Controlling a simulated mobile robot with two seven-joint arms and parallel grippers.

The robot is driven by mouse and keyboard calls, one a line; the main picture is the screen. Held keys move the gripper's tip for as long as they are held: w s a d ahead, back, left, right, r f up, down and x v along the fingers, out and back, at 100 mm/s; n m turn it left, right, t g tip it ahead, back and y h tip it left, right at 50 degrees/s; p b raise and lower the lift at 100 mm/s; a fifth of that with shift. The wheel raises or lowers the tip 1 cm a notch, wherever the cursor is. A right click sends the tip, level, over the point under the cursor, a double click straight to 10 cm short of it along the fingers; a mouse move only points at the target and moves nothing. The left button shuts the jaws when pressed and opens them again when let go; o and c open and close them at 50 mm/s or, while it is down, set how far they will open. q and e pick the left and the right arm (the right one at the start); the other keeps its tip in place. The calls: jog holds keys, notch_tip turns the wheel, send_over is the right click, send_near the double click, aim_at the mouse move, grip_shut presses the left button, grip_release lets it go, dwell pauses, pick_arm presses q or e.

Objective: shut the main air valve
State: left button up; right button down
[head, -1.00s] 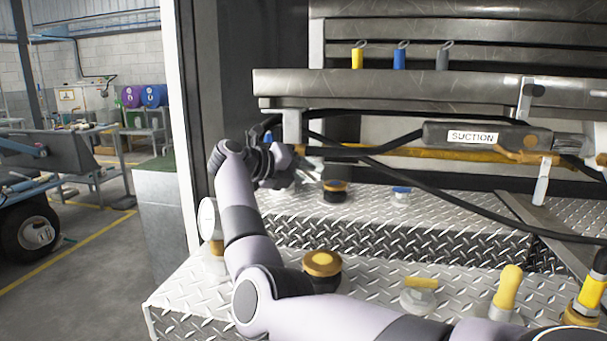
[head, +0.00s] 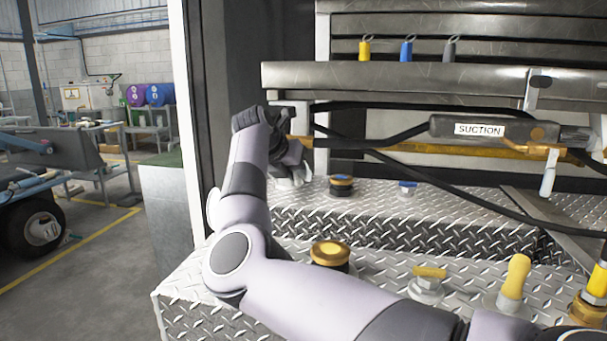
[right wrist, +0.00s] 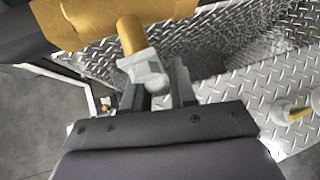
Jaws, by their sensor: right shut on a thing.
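My right gripper (head: 290,178) is at the left end of the yellow pipe (head: 390,151), above the rear tread-plate step. In the right wrist view its two fingers (right wrist: 160,84) are closed around a pale grey fitting (right wrist: 148,72). That fitting joins a gold stem (right wrist: 131,36) that comes from a larger gold body (right wrist: 95,15). I take this to be the main air valve, but no label for it shows. My wrist hides most of it in the head view, and the valve's position cannot be read. My left gripper is not in view.
A grey bar marked SUCTION (head: 480,130) and black hoses lie to the right. Gold-topped caps (head: 329,253) and a yellow-handled valve (head: 515,278) stand on the front step. A dark upright panel (head: 245,60) is close on the left.

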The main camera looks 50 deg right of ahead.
jog(key=shift+w+a+m+t+y, duration=0.3)
jog(key=shift+w+m+t+y, duration=0.1)
jog(key=shift+w+t+y, duration=0.15)
dwell(0.4)
jog(key=c, duration=1)
grip_release()
jog(key=v, duration=0.7)
jog(key=shift+b, duration=0.35)
jog(key=shift+s+a, duration=0.1)
jog(key=shift+a, duration=0.05)
